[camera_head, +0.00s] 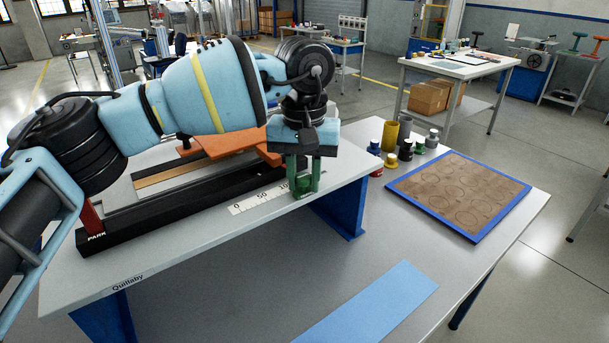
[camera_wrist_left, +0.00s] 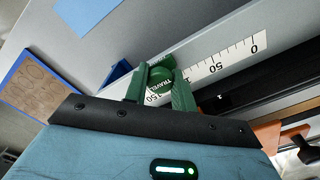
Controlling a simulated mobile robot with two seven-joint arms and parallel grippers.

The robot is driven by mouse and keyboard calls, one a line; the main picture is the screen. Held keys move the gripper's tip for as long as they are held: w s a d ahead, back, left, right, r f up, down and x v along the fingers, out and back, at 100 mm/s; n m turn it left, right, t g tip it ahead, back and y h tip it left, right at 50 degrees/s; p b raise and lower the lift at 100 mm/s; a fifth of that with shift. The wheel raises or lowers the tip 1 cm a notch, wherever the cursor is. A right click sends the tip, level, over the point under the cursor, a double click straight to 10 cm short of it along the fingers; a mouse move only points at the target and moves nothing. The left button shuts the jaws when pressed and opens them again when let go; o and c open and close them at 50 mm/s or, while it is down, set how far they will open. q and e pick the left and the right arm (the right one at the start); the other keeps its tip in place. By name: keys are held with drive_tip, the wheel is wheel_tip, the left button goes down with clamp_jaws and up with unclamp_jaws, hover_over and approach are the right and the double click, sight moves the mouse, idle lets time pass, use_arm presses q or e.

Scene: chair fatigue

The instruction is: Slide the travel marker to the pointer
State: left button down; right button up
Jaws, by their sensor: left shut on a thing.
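The green travel marker (camera_wrist_left: 160,76) shows in the left wrist view, with "TRAVEL" on its side. An orange arm-like part (camera_head: 225,143) reaches over the rail behind the gripper. I cannot make out a pointer. My right gripper is not in view.
The black rail (camera_head: 190,215), marked "PARK" at its left end, lies on the grey bench (camera_head: 210,258). A blue-edged board (camera_head: 460,193) and several small pots (camera_head: 405,148) stand at the right. A blue strip (camera_head: 368,305) lies in front. The bench between is clear.

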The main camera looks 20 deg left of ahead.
sight(302, 176)
use_arm(q)
drive_tip(key=shift+s+a, duration=0.1)
drive_tip(key=c, duration=1.6)
unclamp_jaws()
drive_tip(key=shift+s, duration=0.1)
drive_tip(key=o, duration=0.5)
drive_tip(key=shift+c, duration=0.2)
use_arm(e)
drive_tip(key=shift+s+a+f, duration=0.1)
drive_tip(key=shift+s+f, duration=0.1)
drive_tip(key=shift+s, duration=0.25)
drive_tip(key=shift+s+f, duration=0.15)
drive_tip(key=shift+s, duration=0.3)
use_arm(q)
wheel_tip(302, 176, up, 7)
drive_tip(key=shift+r+b, duration=0.1)
drive_tip(key=shift+b, duration=0.2)
drive_tip(key=shift+r, duration=0.3)
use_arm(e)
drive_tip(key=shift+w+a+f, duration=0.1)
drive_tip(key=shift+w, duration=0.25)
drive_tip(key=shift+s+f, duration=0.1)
